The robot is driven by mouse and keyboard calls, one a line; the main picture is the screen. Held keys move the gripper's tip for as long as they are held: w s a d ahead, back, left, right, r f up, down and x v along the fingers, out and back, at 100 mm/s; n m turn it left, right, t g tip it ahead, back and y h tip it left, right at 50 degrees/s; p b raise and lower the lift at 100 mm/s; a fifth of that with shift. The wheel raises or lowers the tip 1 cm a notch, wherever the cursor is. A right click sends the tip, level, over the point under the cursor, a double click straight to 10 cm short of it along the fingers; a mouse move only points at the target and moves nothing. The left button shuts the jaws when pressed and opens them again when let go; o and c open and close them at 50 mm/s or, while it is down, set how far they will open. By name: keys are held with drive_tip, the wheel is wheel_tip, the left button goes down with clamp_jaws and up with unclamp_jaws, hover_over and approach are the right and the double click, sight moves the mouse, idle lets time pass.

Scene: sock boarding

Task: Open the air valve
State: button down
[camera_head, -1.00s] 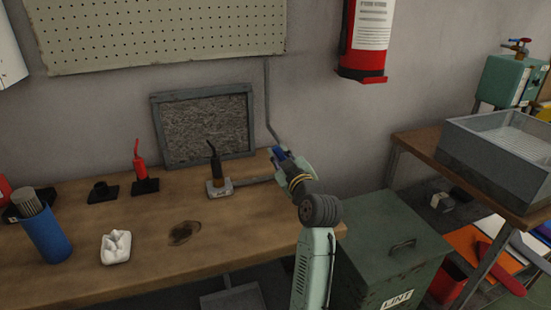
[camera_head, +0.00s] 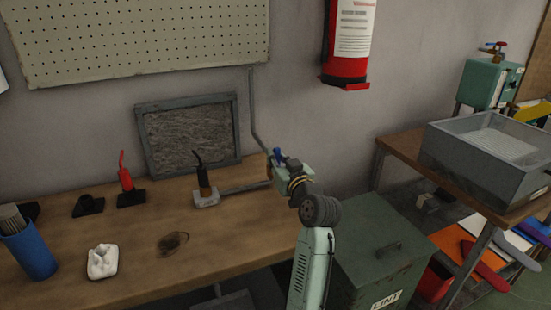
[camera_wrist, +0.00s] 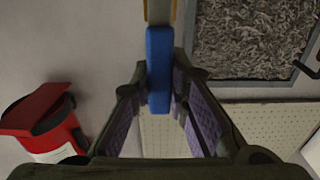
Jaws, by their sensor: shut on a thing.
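The air valve's blue lever (camera_wrist: 159,72) stands between the two purple-padded fingers of my gripper (camera_wrist: 160,95) in the wrist view. A yellowish metal part (camera_wrist: 160,10) shows at the lever's far end. My gripper (camera_head: 277,167) is shut on the lever. In the head view the blue lever (camera_head: 278,155) shows as a small piece at my gripper, by the lower end of the grey wall pipe (camera_head: 254,110). The valve body is mostly hidden behind my gripper there.
The workbench (camera_head: 120,220) lies left of my arm, with a soldering-iron-like black tool (camera_head: 204,182) close by. A green lint bin (camera_head: 385,255) stands right of my arm. A fire extinguisher (camera_head: 350,45) hangs above. A grey tray (camera_head: 470,165) sits on the right-hand table.

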idle(0.3)
drive_tip(key=c, duration=1.5)
unclamp_jaws()
drive_tip(key=shift+s+d, duration=0.1)
drive_tip(key=v, duration=1.2)
